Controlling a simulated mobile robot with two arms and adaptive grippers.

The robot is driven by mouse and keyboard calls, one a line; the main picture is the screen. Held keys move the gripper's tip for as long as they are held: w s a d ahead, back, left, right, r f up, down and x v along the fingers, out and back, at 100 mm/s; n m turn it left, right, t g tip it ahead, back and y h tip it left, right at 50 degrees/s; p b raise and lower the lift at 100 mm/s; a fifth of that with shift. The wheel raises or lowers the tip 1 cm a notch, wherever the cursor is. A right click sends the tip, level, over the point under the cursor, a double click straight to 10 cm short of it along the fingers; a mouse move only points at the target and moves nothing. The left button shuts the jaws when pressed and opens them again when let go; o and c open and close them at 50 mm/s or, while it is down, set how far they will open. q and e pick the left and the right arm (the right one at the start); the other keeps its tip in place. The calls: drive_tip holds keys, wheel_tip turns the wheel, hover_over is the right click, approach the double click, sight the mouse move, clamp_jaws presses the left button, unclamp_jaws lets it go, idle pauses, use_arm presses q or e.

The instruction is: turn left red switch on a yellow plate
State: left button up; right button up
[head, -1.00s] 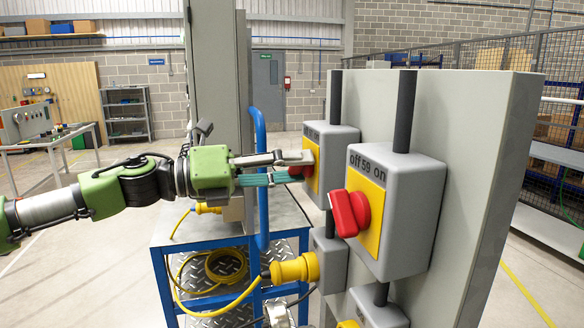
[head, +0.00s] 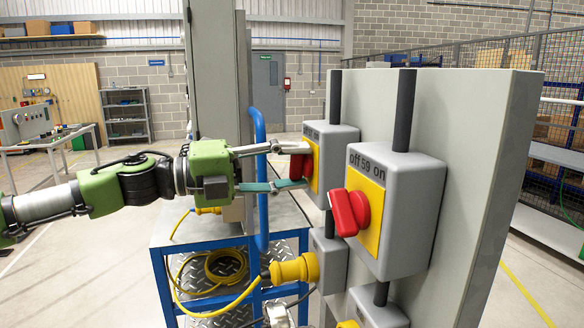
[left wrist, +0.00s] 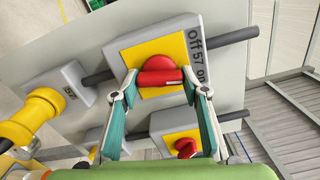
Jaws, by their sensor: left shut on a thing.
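The left red switch (head: 299,167) sits on a yellow plate (head: 314,161) on the farther grey box; its upper part is partly hidden by a finger. My left gripper (head: 302,166) is at it, one finger above and one below. My right gripper is not in view.
A nearer grey box (head: 407,220) labelled "Off 59 on" carries another red switch (head: 349,212). A yellow plug (head: 296,269) sticks out below. A blue cart (head: 158,253) with a curved blue rail (head: 261,190) stands beneath my left arm. Open floor lies at the left.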

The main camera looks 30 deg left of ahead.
use_arm(q)
drive_tip(key=n+p, duration=0.1)
drive_tip(key=n, duration=0.4)
drive_tip(key=shift+r+n, duration=0.15)
drive_tip(key=shift+n, duration=0.15)
drive_tip(key=n+p, duration=0.1)
drive_tip(key=n, duration=0.3)
drive_tip(key=shift+r+p, duration=0.1)
drive_tip(key=shift+p, duration=0.3)
drive_tip(key=shift+n+p, duration=0.4)
drive_tip(key=shift+n, duration=0.8)
drive_tip(key=o, duration=1.1)
drive_tip(key=shift+a, duration=0.15)
drive_tip(key=v, duration=1.2)
drive_tip(key=shift+w, duration=0.1)
